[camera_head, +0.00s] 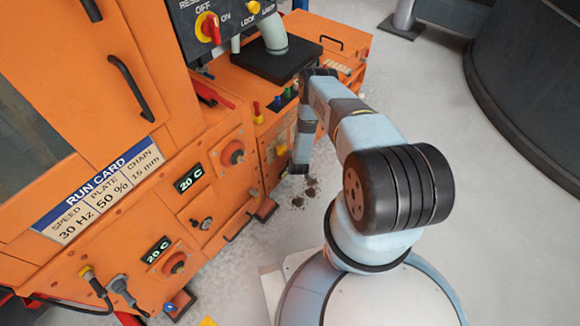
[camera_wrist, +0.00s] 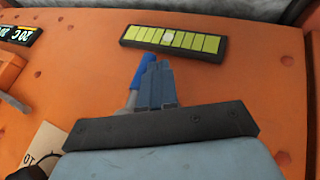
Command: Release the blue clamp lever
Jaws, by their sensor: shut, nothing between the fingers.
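The blue clamp lever (camera_wrist: 143,70) shows in the wrist view as a blue handle on a grey metal stem, standing off an orange panel. My gripper (camera_wrist: 158,72) is shut and empty, its fingers just right of the lever and overlapping part of it in the picture. I cannot tell whether they touch. In the head view my arm reaches to the orange machine, and I cannot make out the fingertips or this lever there.
A black-framed bar of yellow-green segments (camera_wrist: 175,42) lies beyond the fingers. The orange machine (camera_head: 130,170) carries a red knob (camera_head: 209,28), temperature displays (camera_head: 188,179) and cables (camera_head: 95,283).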

